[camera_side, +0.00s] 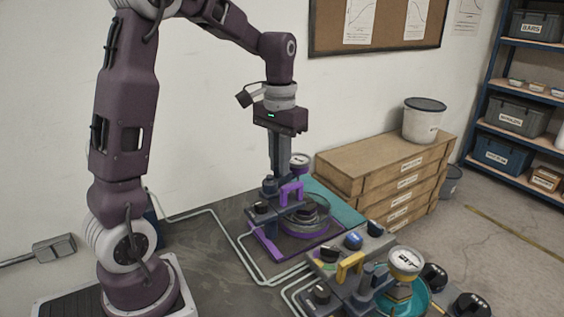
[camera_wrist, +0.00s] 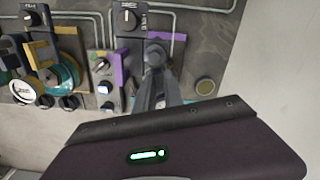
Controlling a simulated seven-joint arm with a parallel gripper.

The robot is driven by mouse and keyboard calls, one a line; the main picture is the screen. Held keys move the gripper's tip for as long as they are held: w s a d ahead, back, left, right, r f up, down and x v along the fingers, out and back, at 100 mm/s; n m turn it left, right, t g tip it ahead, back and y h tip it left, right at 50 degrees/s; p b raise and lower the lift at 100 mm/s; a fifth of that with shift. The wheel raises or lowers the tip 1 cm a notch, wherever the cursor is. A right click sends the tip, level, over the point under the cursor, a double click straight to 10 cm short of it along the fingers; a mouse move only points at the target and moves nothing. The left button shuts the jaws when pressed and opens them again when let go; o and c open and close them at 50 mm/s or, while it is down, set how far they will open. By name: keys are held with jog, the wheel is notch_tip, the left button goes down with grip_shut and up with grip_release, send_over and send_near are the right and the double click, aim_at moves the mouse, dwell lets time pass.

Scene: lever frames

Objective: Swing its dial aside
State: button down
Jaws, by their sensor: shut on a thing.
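The purple-trimmed lever frame (camera_side: 268,243) stands on the bench under my gripper, with a purple handle (camera_side: 291,193) and a round dark base. Its white-faced dial (camera_side: 300,160) stands just right of my fingers in the side view. My gripper (camera_side: 273,178) points down and is shut on a dark grey knob-topped post (camera_side: 269,188) of this frame. In the wrist view my fingers (camera_wrist: 158,78) reach the grey post (camera_wrist: 155,52), beside a purple strip (camera_wrist: 121,68). I cannot make out this frame's dial in the wrist view; my gripper may hide it.
A second frame with a yellow handle (camera_side: 349,267), a white dial (camera_side: 406,262) and a teal round base stands at the front right. Black knobs sit around it. Pale conduits run over the bench.

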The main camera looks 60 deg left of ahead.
jog(key=n, duration=0.2)
jog(key=a+n, duration=0.1)
jog(key=shift+s+n, duration=0.2)
jog(key=shift+n, duration=0.2)
jog(key=n, duration=0.3)
jog(key=s+a+n, duration=0.1)
jog(key=n, duration=0.2)
jog(key=s+n, duration=0.1)
jog(key=n, duration=0.2)
jog(key=shift+s+a+n, duration=0.2)
jog(key=shift+n, duration=0.1)
jog(key=c, duration=1.4)
grip_release()
jog(key=shift+c, duration=0.2)
jog(key=shift+r, duration=0.1)
notch_tip(320, 180, up, 7)
